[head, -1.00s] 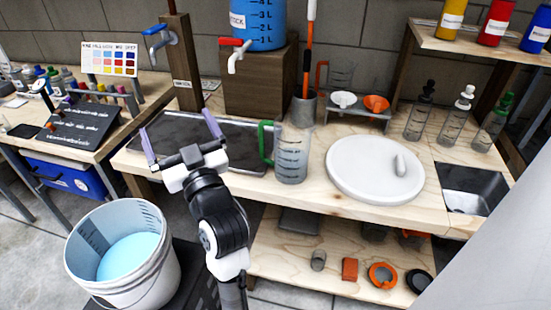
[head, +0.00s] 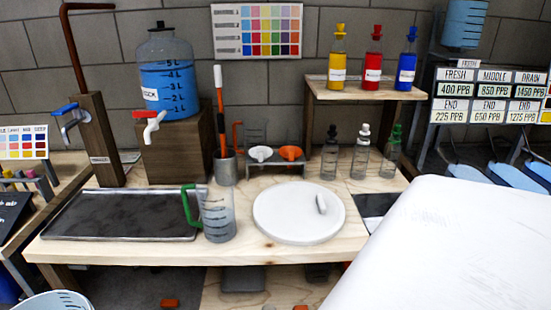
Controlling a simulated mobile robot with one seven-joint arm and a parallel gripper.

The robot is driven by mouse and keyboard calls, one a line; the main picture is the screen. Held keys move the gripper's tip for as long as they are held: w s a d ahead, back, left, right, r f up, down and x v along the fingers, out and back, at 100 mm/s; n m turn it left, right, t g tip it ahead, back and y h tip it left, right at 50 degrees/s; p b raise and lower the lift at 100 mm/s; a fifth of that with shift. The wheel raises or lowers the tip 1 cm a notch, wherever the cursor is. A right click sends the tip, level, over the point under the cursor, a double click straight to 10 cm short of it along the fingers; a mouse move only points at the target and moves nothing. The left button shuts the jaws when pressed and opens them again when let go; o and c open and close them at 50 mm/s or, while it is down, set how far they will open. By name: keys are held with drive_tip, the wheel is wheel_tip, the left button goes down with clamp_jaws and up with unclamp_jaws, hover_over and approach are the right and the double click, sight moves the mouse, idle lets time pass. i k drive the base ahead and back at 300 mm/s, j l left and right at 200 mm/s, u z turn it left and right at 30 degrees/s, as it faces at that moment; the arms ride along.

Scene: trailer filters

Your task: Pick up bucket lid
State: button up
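The bucket lid (head: 285,218) is a white, round disc with a small upright grip on its right part. It lies flat on the wooden table, right of the clear measuring jug with a green handle (head: 218,217). Nothing is touching the lid from above. The bucket (head: 52,301) shows only as a piece of its rim at the lower left edge. My gripper is not in view, so its state is hidden.
A dark tray (head: 120,216) lies left of the jug. Several bottles stand behind the lid, next to a rack with white and orange funnels (head: 290,154). A large white surface covers the lower right. The wooden table (head: 130,250) has a bare front strip.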

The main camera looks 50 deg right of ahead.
sight(293, 214)
drive_tip(key=i+z, duration=0.1)
drive_tip(key=z, duration=0.25)
drive_tip(key=i+l+z, duration=0.1)
drive_tip(key=z, duration=1.2)
drive_tip(key=u, duration=1.9)
drive_tip(key=z, duration=1.9)
drive_tip(key=i, duration=0.05)
